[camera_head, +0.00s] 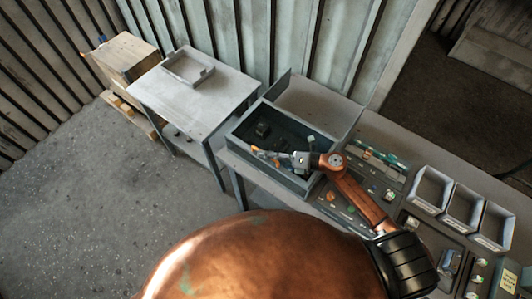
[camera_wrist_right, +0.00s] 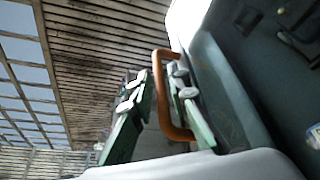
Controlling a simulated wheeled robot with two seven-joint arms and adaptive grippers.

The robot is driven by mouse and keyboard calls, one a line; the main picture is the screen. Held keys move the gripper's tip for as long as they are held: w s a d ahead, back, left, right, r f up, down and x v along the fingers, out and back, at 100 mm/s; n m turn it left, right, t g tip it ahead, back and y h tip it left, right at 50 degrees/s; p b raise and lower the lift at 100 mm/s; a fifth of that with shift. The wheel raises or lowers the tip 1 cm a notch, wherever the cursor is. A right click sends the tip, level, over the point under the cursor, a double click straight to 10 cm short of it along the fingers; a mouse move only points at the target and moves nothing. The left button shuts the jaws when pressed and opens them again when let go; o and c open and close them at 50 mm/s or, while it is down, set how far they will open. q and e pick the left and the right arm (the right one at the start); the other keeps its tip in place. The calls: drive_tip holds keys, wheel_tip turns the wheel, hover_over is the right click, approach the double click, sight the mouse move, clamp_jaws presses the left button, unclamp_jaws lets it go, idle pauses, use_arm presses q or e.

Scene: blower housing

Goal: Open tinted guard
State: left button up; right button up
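The tinted guard (camera_head: 290,148) is a dark, see-through cover on the grey blower housing (camera_head: 232,140) on the bench; it looks closed. Its orange handle (camera_wrist_right: 158,95) is a bar on the near side in the right wrist view. My right gripper (camera_head: 264,153) is at the housing's near left edge. In the right wrist view, its two green-sided fingers (camera_wrist_right: 162,98) stand apart on either side of the handle, with a gap to the left finger. Contact on the right finger is unclear. My left gripper is not in view.
A grey table with a shallow tray (camera_head: 188,68) stands left of the housing, and a wooden crate (camera_head: 122,55) beyond it. Small grey bins (camera_head: 463,208) and a control panel (camera_head: 345,205) lie to the right. A ribbed wall is behind.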

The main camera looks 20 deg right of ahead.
drive_tip(key=shift+a, duration=0.1)
clamp_jaws()
drive_tip(key=shift+w, duration=0.1)
idle(0.5)
